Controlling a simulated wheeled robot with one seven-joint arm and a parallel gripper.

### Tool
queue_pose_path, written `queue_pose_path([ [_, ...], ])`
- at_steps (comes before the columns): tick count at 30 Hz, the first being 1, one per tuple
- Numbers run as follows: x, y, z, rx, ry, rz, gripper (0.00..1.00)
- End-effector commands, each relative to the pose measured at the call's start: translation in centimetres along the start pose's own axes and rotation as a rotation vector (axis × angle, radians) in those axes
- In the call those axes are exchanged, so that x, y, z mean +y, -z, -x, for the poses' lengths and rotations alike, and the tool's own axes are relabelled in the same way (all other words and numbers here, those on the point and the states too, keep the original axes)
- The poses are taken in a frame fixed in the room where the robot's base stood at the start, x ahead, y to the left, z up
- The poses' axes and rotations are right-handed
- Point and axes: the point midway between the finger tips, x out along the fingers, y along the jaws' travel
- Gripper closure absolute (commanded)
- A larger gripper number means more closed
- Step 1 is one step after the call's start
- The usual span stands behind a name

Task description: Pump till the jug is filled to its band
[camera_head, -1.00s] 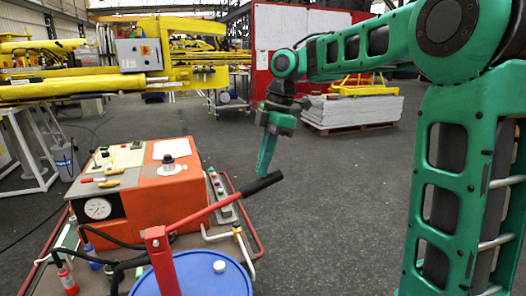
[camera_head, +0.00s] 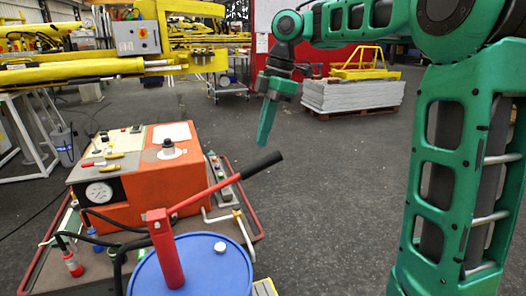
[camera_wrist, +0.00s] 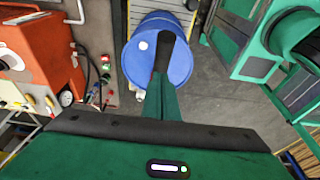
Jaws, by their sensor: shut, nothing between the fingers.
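The hand pump has a red post and a red lever with a black grip (camera_head: 262,165), standing on a blue drum (camera_head: 200,270). The lever slants up to the right. My gripper (camera_head: 263,143) is shut and empty, pointing down just above and left of the grip's end, with a small gap in the head view. In the wrist view the black grip (camera_wrist: 165,52) lies just beyond my closed fingertips (camera_wrist: 160,80), over the blue drum (camera_wrist: 182,65); I cannot tell whether they touch. I cannot make out the jug or its band in either view.
An orange hydraulic unit (camera_head: 165,185) with a gauge (camera_head: 98,192) stands left of the drum, within a red-railed base. A yellow boom (camera_head: 70,72) crosses the back left. A pallet of grey sheets (camera_head: 352,95) stands behind. The floor right of the pump is clear.

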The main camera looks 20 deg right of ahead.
Motion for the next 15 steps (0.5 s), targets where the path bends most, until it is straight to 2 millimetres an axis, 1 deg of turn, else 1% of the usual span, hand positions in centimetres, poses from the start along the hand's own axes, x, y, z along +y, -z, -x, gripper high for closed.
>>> queue_pose_path([
  [15,-0.1,-1.3,-5.0,0.0,0.002,0.0,1.0],
])
